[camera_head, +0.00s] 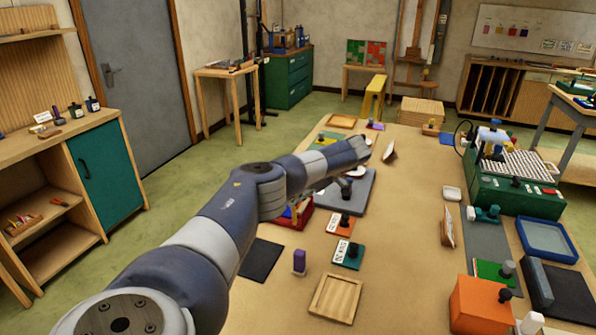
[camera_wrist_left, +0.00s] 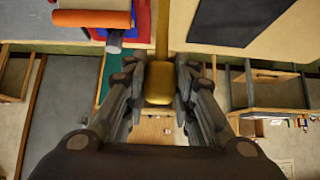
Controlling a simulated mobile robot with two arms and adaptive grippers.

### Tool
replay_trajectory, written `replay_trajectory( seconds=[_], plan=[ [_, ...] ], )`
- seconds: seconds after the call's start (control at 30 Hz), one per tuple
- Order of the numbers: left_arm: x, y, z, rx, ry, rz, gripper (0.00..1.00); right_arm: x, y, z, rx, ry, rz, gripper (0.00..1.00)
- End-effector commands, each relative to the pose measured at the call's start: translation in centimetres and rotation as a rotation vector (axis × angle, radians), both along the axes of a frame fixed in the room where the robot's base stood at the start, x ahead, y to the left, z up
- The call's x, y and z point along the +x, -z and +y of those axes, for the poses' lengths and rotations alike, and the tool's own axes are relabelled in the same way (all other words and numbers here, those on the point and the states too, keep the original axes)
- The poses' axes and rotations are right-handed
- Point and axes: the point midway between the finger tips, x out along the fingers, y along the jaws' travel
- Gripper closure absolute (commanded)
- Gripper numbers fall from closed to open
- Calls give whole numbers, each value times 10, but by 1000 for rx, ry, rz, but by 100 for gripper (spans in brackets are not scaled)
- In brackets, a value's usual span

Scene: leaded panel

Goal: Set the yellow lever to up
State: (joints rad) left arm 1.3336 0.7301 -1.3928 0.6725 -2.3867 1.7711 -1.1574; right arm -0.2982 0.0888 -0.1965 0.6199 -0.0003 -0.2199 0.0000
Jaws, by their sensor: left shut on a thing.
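The yellow lever (camera_wrist_left: 158,86) shows in the left wrist view as a gold-yellow block on a narrow yellow bar. My left gripper (camera_wrist_left: 160,92) is shut on the block, with dark fingers on both sides of it. In the head view my left arm reaches from the bottom left across the table, and its forearm hides most of the hand. I cannot make out the lever there, nor tell whether it is up or down. My right gripper is not in view.
The wooden table (camera_head: 405,235) holds several items near my arm: a wooden tray (camera_head: 336,298), a purple block (camera_head: 299,262) and a dark mat (camera_head: 261,260). A green machine (camera_head: 515,190) and an orange box (camera_head: 481,304) stand on the right. The table's middle strip is fairly clear.

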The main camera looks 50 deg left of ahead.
Motion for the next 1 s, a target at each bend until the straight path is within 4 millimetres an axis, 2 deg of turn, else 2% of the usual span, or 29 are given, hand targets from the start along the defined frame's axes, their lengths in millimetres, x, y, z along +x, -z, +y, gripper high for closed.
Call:
replay_trajectory(
  seconds=[0.1,0.2,0.73,0.77,0.8,0.83,1.0],
  plan=[
    [2,1,-3,33,4,21,100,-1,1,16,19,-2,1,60],
    [3,2,-3,53,4,32,100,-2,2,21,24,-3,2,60],
    [3,3,-3,70,4,43,100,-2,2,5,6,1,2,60],
    [3,3,-3,70,4,43,69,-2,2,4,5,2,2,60],
    [3,3,-3,70,4,43,60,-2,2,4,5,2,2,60],
    [3,3,-3,70,3,43,55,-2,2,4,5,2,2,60],
    [2,2,-3,70,3,42,55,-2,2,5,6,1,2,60]
  ],
)
